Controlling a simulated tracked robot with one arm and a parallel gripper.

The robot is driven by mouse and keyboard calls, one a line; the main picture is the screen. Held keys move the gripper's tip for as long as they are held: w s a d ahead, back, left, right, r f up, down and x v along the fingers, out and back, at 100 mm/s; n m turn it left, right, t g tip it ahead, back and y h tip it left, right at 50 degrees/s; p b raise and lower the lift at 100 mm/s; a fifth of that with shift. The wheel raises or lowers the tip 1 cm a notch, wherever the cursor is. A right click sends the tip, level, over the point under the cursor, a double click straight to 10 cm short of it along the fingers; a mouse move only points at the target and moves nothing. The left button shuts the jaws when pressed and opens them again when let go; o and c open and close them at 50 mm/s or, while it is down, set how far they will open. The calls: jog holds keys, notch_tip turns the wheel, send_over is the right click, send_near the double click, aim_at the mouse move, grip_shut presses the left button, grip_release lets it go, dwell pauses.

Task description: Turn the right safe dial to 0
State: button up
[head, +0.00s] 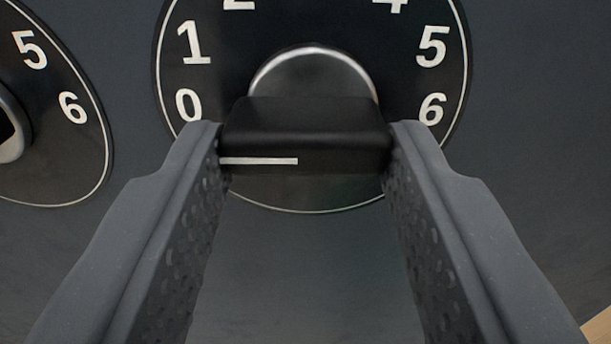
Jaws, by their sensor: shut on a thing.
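The right safe dial (420,76) is a round black plate with white numbers and a thin white rim, in the upper middle of the head view. The numbers 0, 1, 5 and 6 show; the tops of 2 and 4 are cut off by the frame. Its knob (307,135) is a black bar on a silver round base, lying nearly level. A white line on the bar's front runs from its left end to about the middle, on the side of the 0. My gripper (305,148) is shut on the bar, one finger at each end.
Part of the left dial (70,150), with 5, 6 and a piece of its knob (12,130), shows at the left edge. The dark grey safe front (540,150) is bare to the right. A light wood-coloured surface (600,328) shows at the bottom right corner.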

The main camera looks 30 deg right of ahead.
jog(key=o, duration=1)
jog(key=shift+f, duration=0.2)
jog(key=shift+r, duration=0.1)
jog(key=shift+a, duration=0.1)
jog(key=b+v, duration=0.1)
jog(key=v, duration=1.2)
jog(key=shift+s+a, duration=0.15)
jog(key=shift+s, duration=0.1)
